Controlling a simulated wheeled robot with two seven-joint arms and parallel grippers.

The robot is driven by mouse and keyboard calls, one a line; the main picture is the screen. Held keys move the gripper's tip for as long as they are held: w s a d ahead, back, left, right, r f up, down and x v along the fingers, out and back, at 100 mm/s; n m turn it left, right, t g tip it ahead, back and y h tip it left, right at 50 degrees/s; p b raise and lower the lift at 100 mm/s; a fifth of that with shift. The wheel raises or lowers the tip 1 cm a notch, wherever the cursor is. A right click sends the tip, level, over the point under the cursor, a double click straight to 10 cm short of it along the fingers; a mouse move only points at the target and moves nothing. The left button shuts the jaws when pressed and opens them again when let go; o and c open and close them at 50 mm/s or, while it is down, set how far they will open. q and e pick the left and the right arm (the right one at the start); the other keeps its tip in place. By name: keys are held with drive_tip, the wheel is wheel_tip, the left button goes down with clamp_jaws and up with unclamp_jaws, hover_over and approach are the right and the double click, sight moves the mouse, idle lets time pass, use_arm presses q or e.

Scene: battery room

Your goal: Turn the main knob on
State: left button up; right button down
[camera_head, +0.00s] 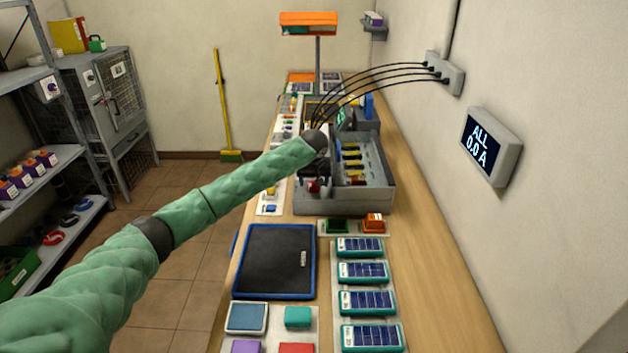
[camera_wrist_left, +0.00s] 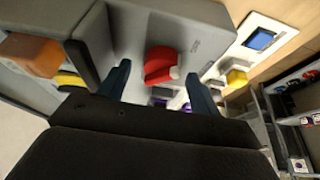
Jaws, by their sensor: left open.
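The red main knob (camera_wrist_left: 160,66) with a pale end sits on the grey face of a box in the left wrist view. In the head view a small red part (camera_head: 313,186), seemingly this knob, shows at the front left of the grey open box (camera_head: 372,197). My left gripper (camera_wrist_left: 158,75) is open, with one dark finger on either side of the knob in the wrist picture. I cannot tell whether the fingers touch it. In the head view my left wrist hides much of the gripper. My right gripper is in neither view.
A wall display (camera_head: 482,147) reads "ALL 0.0 A". Black cables run from a wall socket strip (camera_head: 445,73) over the box. A blue-edged black mat (camera_head: 272,262) and several teal-edged battery modules (camera_head: 362,271) lie on the bench (camera_head: 440,290). A shelf rack (camera_head: 75,215) stands left.

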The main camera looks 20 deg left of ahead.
use_arm(q)
drive_tip(key=shift+w+a+f, duration=0.1)
drive_tip(key=shift+a+f, duration=0.05)
drive_tip(key=shift+f, duration=0.35)
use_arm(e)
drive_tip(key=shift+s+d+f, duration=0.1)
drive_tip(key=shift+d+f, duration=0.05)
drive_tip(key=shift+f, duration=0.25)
use_arm(q)
drive_tip(key=c, duration=1)
drive_tip(key=shift+o, duration=0.2)
